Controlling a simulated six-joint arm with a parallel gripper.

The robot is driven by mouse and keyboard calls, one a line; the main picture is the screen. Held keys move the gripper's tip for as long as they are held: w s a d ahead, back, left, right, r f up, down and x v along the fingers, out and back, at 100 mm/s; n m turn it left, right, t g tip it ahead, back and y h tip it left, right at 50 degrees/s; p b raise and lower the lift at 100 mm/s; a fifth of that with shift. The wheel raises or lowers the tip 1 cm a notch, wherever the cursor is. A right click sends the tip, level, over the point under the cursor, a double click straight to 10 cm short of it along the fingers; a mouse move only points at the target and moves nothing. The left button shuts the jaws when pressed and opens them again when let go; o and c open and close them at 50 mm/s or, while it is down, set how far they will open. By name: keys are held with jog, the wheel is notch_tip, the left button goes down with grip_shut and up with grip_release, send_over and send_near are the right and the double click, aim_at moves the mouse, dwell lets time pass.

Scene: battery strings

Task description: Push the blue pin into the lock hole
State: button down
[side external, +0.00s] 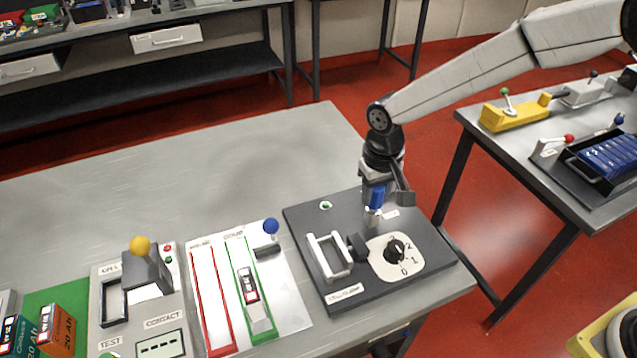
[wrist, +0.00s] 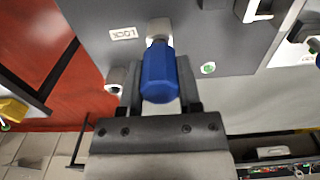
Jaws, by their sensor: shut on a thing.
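The blue pin (side external: 377,197) is upright in my gripper (side external: 385,190), over the far right part of the dark grey panel (side external: 330,295). Its pale lower end (side external: 373,212) is close to the panel beside a small white label (side external: 391,213). In the wrist view the blue pin (wrist: 160,75) sits between both fingers of my gripper (wrist: 160,92). A pale metal piece (wrist: 158,28) shows just beyond the pin, next to the label (wrist: 123,33). The lock hole is not clearly seen, and I cannot tell whether the pin's tip is in it.
The panel also carries a white handle (side external: 328,257), a black knob (side external: 357,246), a dial (side external: 394,251) marked 0, 1, 2 and a green indicator (side external: 325,205). A white board (side external: 297,312) with a blue-topped lever (side external: 271,227) stands to the left. The table behind is clear.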

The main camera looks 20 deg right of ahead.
jog(key=shift+f, duration=0.85)
jog(key=shift+c, duration=1)
grip_release()
jog(key=shift+r, duration=3.95)
jog(key=shift+s+d, duration=0.2)
jog(key=shift+d, duration=0.3)
jog(key=s+d+f+t, duration=0.1)
jog(key=s+d+t, duration=0.1)
jog(key=s+d, duration=1.3)
jog(key=shift+s+d+f+t, duration=0.25)
jog(key=shift+d+f+t, duration=0.1)
jog(key=shift+d, duration=0.65)
